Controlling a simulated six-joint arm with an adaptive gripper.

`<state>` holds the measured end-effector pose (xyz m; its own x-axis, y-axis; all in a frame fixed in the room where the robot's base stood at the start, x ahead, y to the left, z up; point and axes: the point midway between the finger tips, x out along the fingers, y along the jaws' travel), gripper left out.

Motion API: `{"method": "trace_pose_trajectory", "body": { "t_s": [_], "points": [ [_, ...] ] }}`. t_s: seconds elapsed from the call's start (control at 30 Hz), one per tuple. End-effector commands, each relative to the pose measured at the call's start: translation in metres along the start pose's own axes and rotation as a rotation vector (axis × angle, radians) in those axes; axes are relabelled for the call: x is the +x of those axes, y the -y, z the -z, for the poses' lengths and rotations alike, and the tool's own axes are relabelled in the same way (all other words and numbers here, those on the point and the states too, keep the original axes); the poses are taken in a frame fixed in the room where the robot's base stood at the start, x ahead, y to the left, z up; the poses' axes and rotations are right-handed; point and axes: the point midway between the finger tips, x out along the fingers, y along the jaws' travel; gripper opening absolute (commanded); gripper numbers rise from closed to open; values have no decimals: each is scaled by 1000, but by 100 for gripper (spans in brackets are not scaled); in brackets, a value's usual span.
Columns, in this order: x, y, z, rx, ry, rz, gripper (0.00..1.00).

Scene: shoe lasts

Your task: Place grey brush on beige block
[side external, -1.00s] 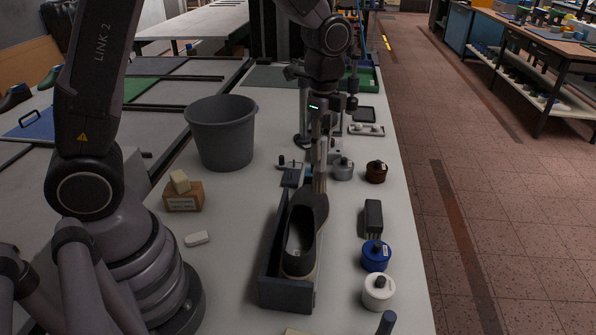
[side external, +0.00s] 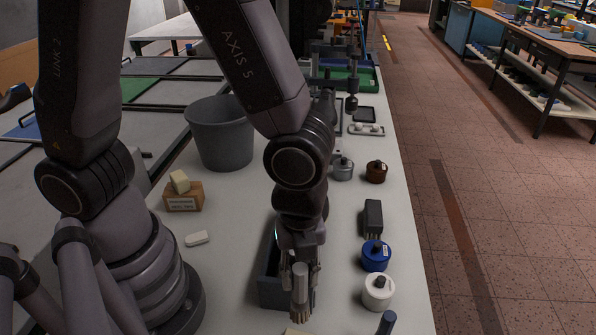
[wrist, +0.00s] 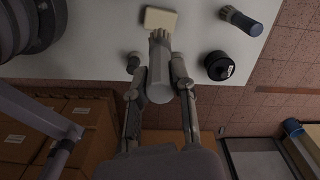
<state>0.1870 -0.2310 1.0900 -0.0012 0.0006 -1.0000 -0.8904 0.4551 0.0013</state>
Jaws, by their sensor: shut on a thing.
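My gripper (side external: 300,268) is shut on the grey brush (side external: 300,284), near the front of the table. The brush hangs handle up with its pale bristles pointing down. In the wrist view the grey brush (wrist: 159,84) sits between the two fingers of my gripper (wrist: 158,72), bristles toward the beige block (wrist: 158,18). The beige block lies flat on the table; only a sliver of it (side external: 297,332) shows at the bottom edge of the side view. The brush looks above and close to the block; I cannot tell the exact gap.
A dark tray (side external: 268,291) is mostly hidden behind my arm. A white tin (side external: 378,293), a blue tin (side external: 376,256) and a dark brush (side external: 373,217) stand to the right. A dark-blue-handled brush (wrist: 252,22) lies right of the block. A grey bin (side external: 222,135) stands at the back left.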

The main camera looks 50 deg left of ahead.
Motion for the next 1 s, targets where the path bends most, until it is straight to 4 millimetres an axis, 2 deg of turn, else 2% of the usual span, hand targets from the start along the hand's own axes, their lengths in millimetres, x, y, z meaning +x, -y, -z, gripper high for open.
{"method": "trace_pose_trajectory", "body": {
  "t_s": [0.2,0.6,1.0],
  "points": [
    [35,-1,-1,-1,3,-7,0],
    [86,0,-1,-2,2,-3,0],
    [93,0,0,-2,0,0,0]
  ]
}}
